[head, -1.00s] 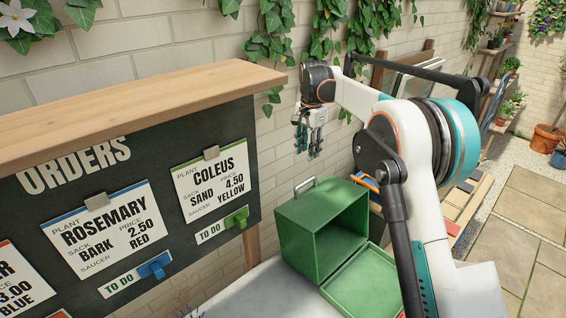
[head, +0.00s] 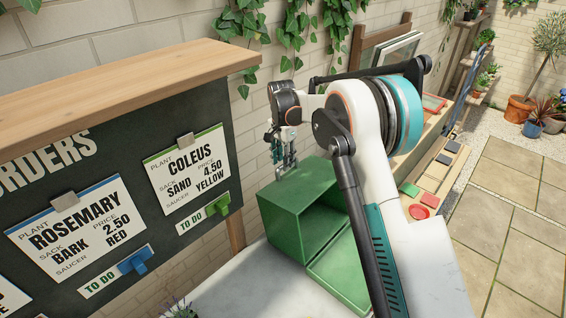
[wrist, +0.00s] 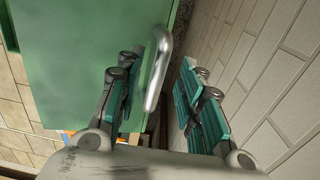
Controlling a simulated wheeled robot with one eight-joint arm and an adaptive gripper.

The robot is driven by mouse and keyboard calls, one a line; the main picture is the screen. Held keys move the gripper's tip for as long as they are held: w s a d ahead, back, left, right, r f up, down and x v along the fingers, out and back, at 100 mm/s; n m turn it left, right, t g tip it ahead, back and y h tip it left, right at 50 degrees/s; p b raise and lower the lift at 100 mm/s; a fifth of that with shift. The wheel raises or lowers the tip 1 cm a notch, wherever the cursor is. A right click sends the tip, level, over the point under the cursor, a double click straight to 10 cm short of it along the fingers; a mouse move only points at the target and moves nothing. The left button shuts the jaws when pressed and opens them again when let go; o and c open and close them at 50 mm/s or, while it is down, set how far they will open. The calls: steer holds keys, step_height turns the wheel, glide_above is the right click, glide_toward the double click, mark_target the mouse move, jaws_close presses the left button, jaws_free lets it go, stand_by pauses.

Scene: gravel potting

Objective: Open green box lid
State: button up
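The green box (head: 291,207) stands on the pale tabletop, its open side facing right. A flat green panel (head: 342,275), which looks like its lid, lies folded down in front of the opening. My gripper (head: 285,168) is low over the box's far top edge, beside the wall. In the wrist view, the silver handle (wrist: 158,72) on the green box's face (wrist: 90,60) lies between the spread fingers of my gripper (wrist: 161,64). The fingers are open, with a gap on the handle's right. In the head view the fingers hide the handle.
A dark order board (head: 110,200) with a wooden top ledge stands close on the left. A brick wall (head: 255,135) rises just behind the box. A wooden bench with coloured pieces (head: 430,199) lies to the right.

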steer(key=shift+f, duration=0.65)
jaws_close()
steer(key=shift+s+d+r, duration=0.3)
steer(key=shift+d+r, duration=0.1)
steer(key=s+d+r+t+y, duration=0.2)
steer(key=s+d+r, duration=0.3)
steer(key=s+d, duration=0.1)
steer(key=shift+s+d+r+t+y+b, duration=0.2)
steer(key=shift+s+d+t+y+b, duration=0.1)
steer(key=shift+t+y+b, duration=0.1)
